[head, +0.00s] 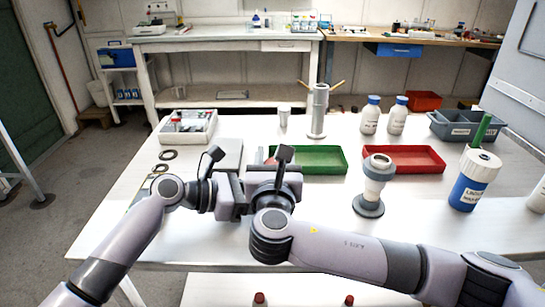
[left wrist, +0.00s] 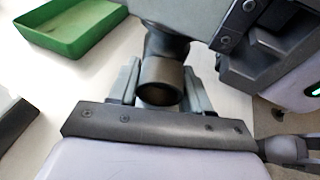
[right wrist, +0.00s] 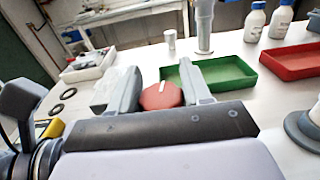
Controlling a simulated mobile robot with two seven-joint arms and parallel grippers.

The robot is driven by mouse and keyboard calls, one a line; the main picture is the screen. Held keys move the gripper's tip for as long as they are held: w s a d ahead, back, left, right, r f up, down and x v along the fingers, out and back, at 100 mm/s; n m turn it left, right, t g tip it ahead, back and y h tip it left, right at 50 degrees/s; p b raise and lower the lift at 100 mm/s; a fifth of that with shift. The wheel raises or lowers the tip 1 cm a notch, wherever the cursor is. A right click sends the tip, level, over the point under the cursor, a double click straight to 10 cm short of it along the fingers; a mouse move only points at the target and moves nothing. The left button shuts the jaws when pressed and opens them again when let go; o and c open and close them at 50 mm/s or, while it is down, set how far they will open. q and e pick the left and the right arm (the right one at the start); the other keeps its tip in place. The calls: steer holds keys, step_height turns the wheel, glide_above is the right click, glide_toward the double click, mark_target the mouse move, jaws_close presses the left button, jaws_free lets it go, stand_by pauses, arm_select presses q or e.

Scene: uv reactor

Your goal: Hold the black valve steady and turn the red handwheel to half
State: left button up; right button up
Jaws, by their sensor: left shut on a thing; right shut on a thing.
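The red handwheel (right wrist: 161,98) shows in the right wrist view as a round red disc with a white mark near its top. It sits between the two fingers of my right gripper (right wrist: 160,82), which is shut on it. The black valve (left wrist: 162,78) shows in the left wrist view as a dark round body. It sits between the fingers of my left gripper (left wrist: 160,88), which is shut on it. In the head view both grippers meet close together at the near middle of the table, and they hide most of the valve and wheel.
A green tray (head: 310,171) lies just behind the grippers, with a red tray (head: 433,168) to its right. A parts box (head: 208,138) and black rings (head: 163,168) lie left.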

steer(key=shift+d+m+g+h, duration=0.15)
steer(key=shift+m+g+h, duration=0.15)
steer(key=shift+m+h, duration=0.95)
steer(key=shift+d+m+g+h, duration=0.25)
steer(key=shift+m+h, duration=0.4)
steer(key=shift+h, duration=1.1)
steer(key=o, duration=1)
steer(key=shift+s+a, duration=0.1)
steer(key=v, duration=1.2)
steer(key=shift+a, duration=0.1)
